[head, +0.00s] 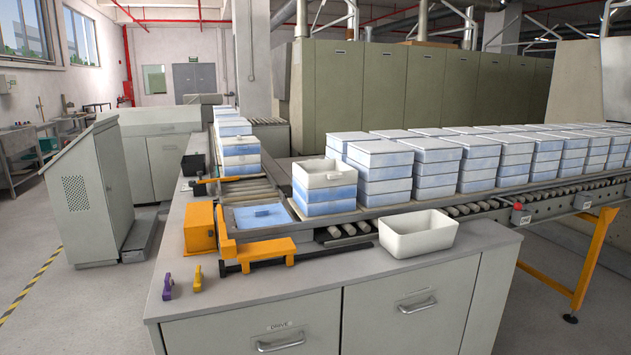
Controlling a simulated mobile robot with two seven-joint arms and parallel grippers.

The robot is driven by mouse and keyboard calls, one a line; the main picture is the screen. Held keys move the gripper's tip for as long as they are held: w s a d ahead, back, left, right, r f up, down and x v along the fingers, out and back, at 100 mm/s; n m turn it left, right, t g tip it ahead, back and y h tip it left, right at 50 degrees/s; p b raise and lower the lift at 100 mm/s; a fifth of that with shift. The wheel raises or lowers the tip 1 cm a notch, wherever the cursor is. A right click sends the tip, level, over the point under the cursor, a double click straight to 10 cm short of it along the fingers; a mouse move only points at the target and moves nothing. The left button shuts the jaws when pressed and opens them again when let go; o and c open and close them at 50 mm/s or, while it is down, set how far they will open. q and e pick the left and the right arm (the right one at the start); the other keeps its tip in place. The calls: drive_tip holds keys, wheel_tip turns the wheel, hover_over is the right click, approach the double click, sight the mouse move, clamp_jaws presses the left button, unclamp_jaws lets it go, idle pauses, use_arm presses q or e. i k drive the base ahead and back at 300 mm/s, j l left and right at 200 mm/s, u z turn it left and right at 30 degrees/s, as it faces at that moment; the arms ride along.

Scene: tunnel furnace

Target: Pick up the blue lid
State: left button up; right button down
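A flat light-blue lid (258,222) with a small darker blue raised part in its middle lies at the near left end of the roller conveyor. It sits just right of an orange box-shaped unit and behind an orange block on a black bar. Neither of my grippers is in view.
A stack of white and blue boxes (325,201), its top one open, stands right of the lid. A white empty bin (418,234) is on the grey counter (330,275). Many stacked boxes (425,165) fill the conveyor behind.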

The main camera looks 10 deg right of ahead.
sight(271, 214)
drive_tip(key=i+j+u, duration=0.7)
drive_tip(key=u, duration=0.15)
drive_tip(key=i+j+u, duration=0.3)
drive_tip(key=i, duration=0.4)
drive_tip(key=i+u, duration=0.35)
drive_tip(key=i, duration=0.35)
drive_tip(key=i+j+z, duration=0.1)
drive_tip(key=i+z, duration=0.2)
drive_tip(key=i+j+z, duration=0.3)
drive_tip(key=i, duration=0.25)
drive_tip(key=i+j+z, duration=0.25)
drive_tip(key=i, duration=0.15)
drive_tip(key=i+j+z, duration=0.15)
drive_tip(key=z, duration=0.25)
drive_tip(key=i+j+z, duration=0.35)
drive_tip(key=j+z, duration=0.2)
drive_tip(key=z, duration=0.2)
